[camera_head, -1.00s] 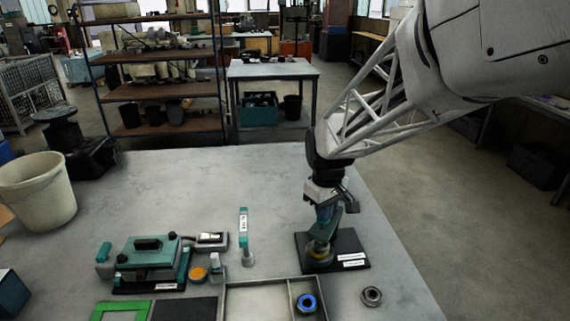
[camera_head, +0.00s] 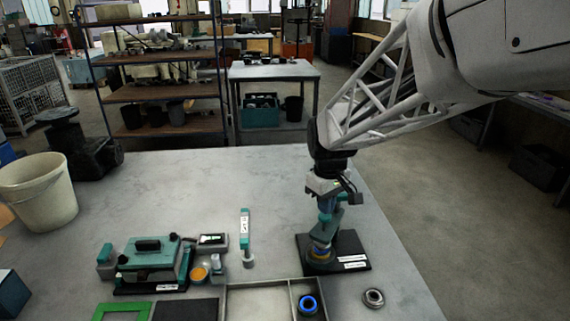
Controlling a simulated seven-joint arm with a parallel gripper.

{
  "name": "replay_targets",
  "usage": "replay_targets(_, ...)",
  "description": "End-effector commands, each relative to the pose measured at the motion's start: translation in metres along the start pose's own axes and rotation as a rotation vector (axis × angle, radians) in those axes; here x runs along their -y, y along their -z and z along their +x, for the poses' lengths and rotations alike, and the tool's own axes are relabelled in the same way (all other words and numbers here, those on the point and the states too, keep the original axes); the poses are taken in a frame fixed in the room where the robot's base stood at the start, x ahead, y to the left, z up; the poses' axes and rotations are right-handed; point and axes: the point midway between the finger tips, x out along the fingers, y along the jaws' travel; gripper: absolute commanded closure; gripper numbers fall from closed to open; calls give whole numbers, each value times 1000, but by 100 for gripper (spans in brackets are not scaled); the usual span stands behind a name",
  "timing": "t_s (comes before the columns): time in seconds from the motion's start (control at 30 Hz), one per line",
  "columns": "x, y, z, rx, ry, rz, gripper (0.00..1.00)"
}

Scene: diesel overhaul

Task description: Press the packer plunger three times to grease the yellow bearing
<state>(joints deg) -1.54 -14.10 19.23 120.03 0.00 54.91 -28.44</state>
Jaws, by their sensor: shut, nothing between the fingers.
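The bearing packer (camera_head: 328,232), a teal upright body, stands on a black base plate (camera_head: 352,247) at the right of the table. A yellow ring, seemingly the yellow bearing (camera_head: 320,254), shows low in the packer with some blue above it. My gripper (camera_head: 327,205) points down right over the top of the packer. It is shut with nothing held. The plunger top is mostly hidden by my gripper, and I cannot tell whether the fingertips touch it.
A divided tray (camera_head: 258,286) holds a blue-ringed bearing (camera_head: 308,304). A grey ring (camera_head: 373,297) lies to its right. A teal machine (camera_head: 150,262), a small display unit (camera_head: 211,241) and a teal-handled tool (camera_head: 245,232) stand left.

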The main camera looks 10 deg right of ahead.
Motion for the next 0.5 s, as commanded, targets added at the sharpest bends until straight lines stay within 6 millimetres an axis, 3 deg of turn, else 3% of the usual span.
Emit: replay_targets(0.5,0,0,-10,-1,-1,0,100)
